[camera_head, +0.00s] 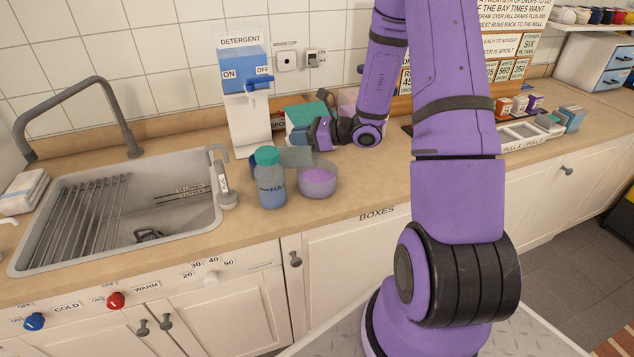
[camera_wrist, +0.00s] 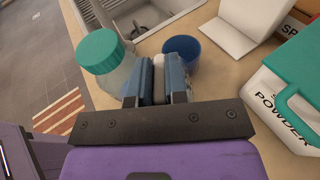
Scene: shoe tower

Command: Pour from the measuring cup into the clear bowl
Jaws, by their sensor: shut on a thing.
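The clear bowl (camera_head: 317,180) stands on the counter with purple contents in it. It does not show clearly in the wrist view. My gripper (camera_head: 296,157) is just behind and left of the bowl, low over the counter. In the wrist view my gripper (camera_wrist: 158,82) is shut on a narrow pale piece between its pads, seemingly the measuring cup's handle. The blue measuring cup (camera_wrist: 182,54) shows just past the fingertips, its dark opening in view. In the head view the cup is mostly hidden behind the bottle. I cannot tell how far it is tilted.
A teal-capped bottle (camera_head: 270,180) stands close left of the bowl, also in the wrist view (camera_wrist: 104,54). The detergent dispenser (camera_head: 244,105) is behind. A teal and white powder box (camera_wrist: 290,90) stands beside my gripper. The sink (camera_head: 130,215) is left.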

